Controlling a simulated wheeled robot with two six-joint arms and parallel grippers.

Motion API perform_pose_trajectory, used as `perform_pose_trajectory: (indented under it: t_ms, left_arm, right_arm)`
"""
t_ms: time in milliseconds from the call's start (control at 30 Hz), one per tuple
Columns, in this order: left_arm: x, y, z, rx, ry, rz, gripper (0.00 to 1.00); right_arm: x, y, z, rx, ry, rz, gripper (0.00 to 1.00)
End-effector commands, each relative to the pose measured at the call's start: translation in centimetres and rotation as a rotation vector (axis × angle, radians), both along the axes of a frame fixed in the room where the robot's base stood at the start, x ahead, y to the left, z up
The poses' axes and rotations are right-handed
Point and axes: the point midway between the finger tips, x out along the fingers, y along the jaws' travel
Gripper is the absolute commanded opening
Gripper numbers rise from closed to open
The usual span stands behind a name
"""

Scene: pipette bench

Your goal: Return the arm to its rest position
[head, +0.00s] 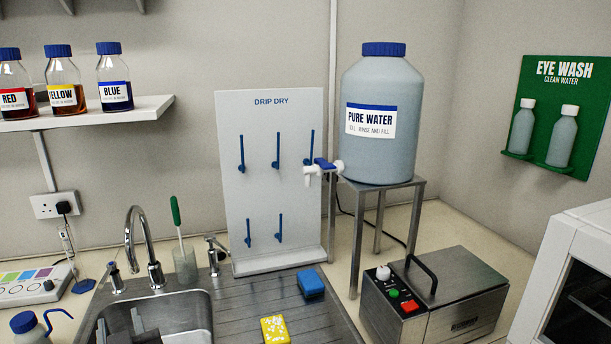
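My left gripper (120,321) shows at the bottom left, in front of or over the metal sink (187,318). Only its grey fingertips are in view, and they stand apart with nothing seen between them. The rest of my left arm is below the picture's edge. My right gripper is not in view.
A curved tap (137,232) rises behind the sink. A yellow sponge (275,329) and a blue sponge (311,284) lie on the drainboard (235,307). A drip-dry board (262,190), a water tank (382,120) on a stand and a metal bath (440,298) stand farther right.

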Motion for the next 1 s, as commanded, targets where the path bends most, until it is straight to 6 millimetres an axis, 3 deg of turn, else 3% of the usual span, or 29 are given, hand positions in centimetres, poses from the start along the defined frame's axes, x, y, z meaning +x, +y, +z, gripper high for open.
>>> perform_pose_trajectory:
  t_ms: [367,567,667,800,1000]
  left_arm:
    - [-3.6,1.4,-7.7,-0.078,0.262,-0.036,0.38]
    - [-7.6,1.8,-13.3,-0.141,0.483,-0.084,0.38]
    - [-10.7,1.7,-16.5,-0.18,0.629,-0.125,0.38]
    - [-16.2,1.1,-20.7,-0.238,0.858,-0.202,0.38]
    - [-24.2,-0.3,-24.3,-0.315,1.15,-0.328,0.38]
  right_arm:
    - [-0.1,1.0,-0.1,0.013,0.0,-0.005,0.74]
    - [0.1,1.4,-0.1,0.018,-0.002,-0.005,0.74]
    - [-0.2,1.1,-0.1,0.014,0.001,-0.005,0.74]
    - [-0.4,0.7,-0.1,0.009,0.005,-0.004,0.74]
    - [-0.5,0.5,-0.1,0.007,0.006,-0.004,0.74]
